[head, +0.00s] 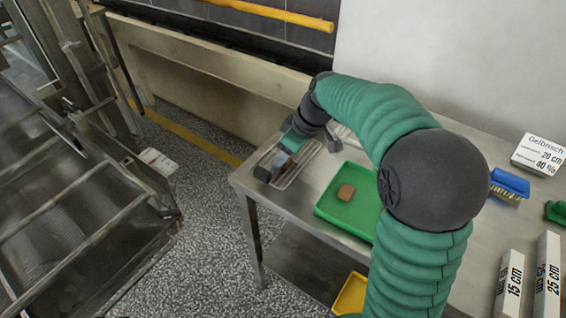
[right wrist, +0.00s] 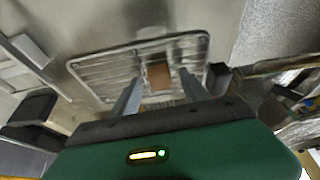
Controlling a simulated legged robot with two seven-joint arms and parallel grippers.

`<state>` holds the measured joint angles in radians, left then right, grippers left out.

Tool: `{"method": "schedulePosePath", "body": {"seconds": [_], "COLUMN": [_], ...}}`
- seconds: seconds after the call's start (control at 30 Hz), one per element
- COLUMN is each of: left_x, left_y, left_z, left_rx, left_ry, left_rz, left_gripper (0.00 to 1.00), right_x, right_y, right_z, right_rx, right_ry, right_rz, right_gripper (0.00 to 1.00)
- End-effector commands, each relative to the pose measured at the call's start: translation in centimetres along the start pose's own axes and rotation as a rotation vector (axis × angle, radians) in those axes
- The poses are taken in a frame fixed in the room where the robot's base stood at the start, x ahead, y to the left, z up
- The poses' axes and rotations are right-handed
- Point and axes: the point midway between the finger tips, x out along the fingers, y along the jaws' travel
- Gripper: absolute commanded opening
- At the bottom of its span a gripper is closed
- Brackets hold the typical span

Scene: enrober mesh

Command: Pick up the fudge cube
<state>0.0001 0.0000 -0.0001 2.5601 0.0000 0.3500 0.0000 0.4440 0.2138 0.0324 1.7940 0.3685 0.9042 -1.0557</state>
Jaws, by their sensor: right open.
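A brown cube (right wrist: 159,76) lies on a ridged, clear or metallic tray in the right wrist view, between the fingertips of my right gripper (right wrist: 160,80). The gripper is open, with a finger on each side of the cube; I cannot tell whether either touches it. In the head view my right gripper (head: 278,164) is over the tray (head: 307,153) at the table's left end, and hides the cube there. My left gripper is not in view.
The steel table (head: 250,180) stands against the wall. At its right are a blue brush (head: 510,182), a white sign (head: 541,152) and two white blocks (head: 510,285). A yellow container (head: 350,295) is below. A mesh conveyor (head: 75,220) stands left, across an open floor gap.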

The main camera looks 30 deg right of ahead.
Motion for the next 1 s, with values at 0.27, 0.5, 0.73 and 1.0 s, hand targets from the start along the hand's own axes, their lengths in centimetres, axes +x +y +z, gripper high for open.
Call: {"method": "schedulePosePath", "body": {"seconds": [0.27,0.5,0.73,1.0], "left_x": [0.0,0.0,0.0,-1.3], "left_y": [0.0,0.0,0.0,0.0], "left_z": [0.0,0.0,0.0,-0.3], "left_rx": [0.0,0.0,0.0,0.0], "left_ry": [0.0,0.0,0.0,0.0], "left_rz": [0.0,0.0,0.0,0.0], "left_gripper": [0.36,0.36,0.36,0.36], "right_x": [0.1,0.1,0.1,-3.5], "right_y": [0.0,0.0,0.0,0.0], "right_z": [0.0,0.0,0.0,-1.6], "right_rx": [0.0,0.0,0.0,-0.002], "right_ry": [0.0,0.0,0.001,0.003], "right_rz": [0.0,0.0,0.0,0.003], "right_gripper": [0.45,0.13,0.04,0.04]}}
